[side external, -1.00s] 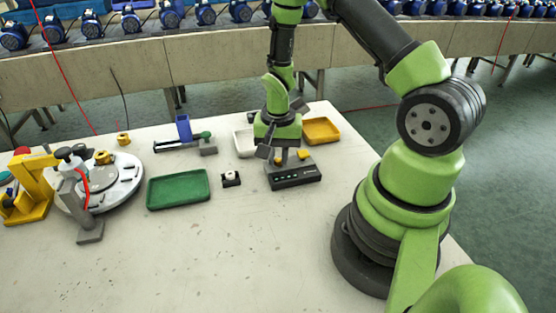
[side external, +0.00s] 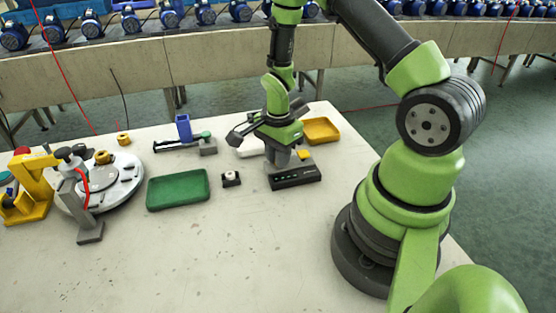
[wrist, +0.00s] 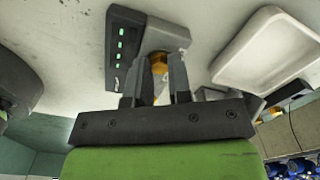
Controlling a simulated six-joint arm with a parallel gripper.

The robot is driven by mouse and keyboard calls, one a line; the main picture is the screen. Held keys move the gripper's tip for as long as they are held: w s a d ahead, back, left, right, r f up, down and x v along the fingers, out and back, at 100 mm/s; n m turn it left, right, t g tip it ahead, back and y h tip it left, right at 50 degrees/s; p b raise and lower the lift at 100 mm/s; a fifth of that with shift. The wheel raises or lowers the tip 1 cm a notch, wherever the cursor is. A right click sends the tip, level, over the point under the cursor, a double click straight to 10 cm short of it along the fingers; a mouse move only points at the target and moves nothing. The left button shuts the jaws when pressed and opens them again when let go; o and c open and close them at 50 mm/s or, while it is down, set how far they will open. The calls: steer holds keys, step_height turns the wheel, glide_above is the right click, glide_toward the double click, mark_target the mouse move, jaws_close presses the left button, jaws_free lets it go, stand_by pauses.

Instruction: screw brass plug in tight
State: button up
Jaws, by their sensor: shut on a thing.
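The brass plug (wrist: 159,63) shows in the wrist view between my two fingers, against a grey block (wrist: 166,38). My gripper (wrist: 157,80) is shut on the plug.
A yellow tray (side external: 323,131) and a white tray (wrist: 265,52) stand close by. A green tray (side external: 178,189) and a round fixture (side external: 118,190) are to the left. The front table is clear.

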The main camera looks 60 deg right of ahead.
steer(key=m, duration=0.6)
steer(key=shift+m, duration=0.4)
steer(key=m, duration=0.7)
steer(key=o, duration=0.6)
